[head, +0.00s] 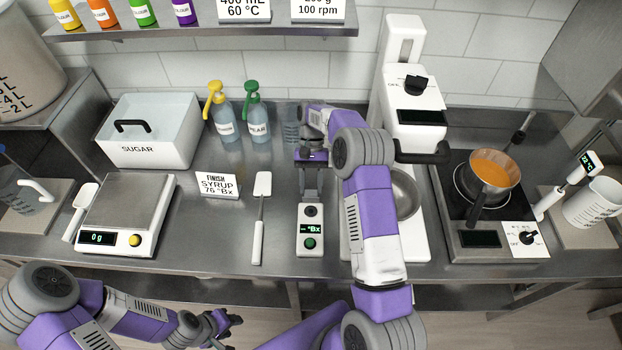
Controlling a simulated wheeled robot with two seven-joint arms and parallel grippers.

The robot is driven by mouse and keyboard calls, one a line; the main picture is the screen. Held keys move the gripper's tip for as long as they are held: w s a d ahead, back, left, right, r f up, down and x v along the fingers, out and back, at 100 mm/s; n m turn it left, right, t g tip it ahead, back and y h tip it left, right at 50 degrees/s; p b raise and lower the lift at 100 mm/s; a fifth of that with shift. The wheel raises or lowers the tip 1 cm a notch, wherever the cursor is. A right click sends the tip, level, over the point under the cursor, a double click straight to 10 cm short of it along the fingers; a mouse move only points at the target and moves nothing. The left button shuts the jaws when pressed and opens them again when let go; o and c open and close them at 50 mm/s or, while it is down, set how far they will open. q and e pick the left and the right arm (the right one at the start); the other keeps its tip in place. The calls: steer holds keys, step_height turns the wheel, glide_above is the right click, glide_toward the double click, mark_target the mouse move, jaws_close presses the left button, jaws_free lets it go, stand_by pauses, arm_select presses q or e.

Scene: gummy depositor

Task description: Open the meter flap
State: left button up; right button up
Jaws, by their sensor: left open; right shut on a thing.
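The meter (311,229), a small white box with a "-- °Bx" display and a green button, lies on the steel counter. A dark round spot shows near its far end. My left gripper (222,325) is open and empty, low in front of the counter's front edge.
A copper pan (494,172) sits on the cooker.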

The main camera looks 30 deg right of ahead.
steer(key=shift+w+d+f+g+y, duration=0.3)
steer(key=shift+w+g+y, duration=0.15)
steer(key=shift+g, duration=0.35)
steer(key=shift+w+d, duration=0.1)
steer(key=shift+w, duration=0.05)
steer(key=o, duration=1.1)
steer(key=shift+r, duration=0.1)
